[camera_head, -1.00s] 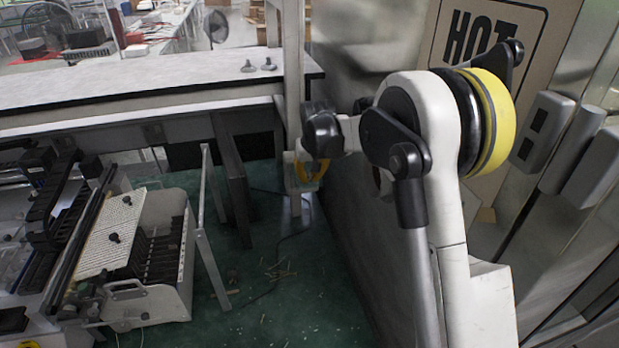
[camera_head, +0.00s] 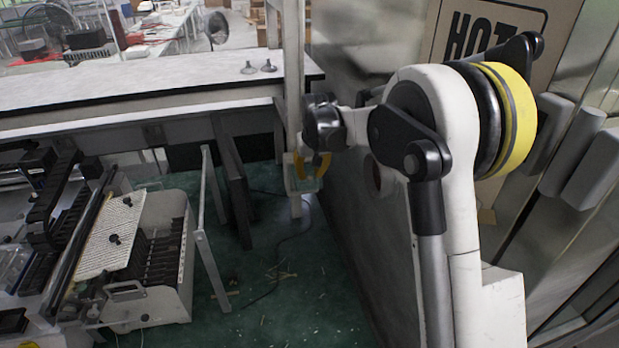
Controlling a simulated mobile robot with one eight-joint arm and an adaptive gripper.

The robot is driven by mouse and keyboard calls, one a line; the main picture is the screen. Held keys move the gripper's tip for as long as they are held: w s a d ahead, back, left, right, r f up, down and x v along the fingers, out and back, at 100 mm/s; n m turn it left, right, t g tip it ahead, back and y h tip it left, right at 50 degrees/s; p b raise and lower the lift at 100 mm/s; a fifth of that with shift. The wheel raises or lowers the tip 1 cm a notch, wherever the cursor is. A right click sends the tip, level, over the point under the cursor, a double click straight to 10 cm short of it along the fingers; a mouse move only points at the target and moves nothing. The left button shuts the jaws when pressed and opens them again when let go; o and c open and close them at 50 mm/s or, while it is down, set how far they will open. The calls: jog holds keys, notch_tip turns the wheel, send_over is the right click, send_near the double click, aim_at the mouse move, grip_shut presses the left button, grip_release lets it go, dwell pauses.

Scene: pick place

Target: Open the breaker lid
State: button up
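I cannot clearly make out a breaker lid. Grey boxes (camera_head: 573,153) are fixed on the metal wall at the right, partly behind my arm's yellow-ringed joint; I cannot tell whether one is the breaker. My arm rises at the right of the view, and its dark far end reaches left along the wall.
A long white-topped bench (camera_head: 150,82) runs across the back left. A white machine with a perforated panel (camera_head: 112,236) stands at the left. A sign reading "HOT" (camera_head: 478,35) is on the right wall. Green floor (camera_head: 290,300) is open between machine and wall.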

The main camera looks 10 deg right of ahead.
jog(key=v, duration=0.9)
jog(key=shift+r, duration=0.25)
jog(key=shift+s, duration=0.1)
jog(key=shift+s, duration=0.1)
jog(key=s+r+t+b, duration=0.1)
jog(key=s+r+b, duration=0.15)
jog(key=s, duration=0.95)
jog(key=s+f+b, duration=0.2)
jog(key=s+f, duration=0.2)
jog(key=s, duration=0.3)
jog(key=s+f+t+b, duration=0.1)
jog(key=s+f+b, duration=0.1)
jog(key=s+f, duration=0.2)
jog(key=s+f+t+b, duration=0.1)
jog(key=s+f, duration=0.3)
jog(key=s, duration=0.7)
jog(key=shift+b, duration=0.4)
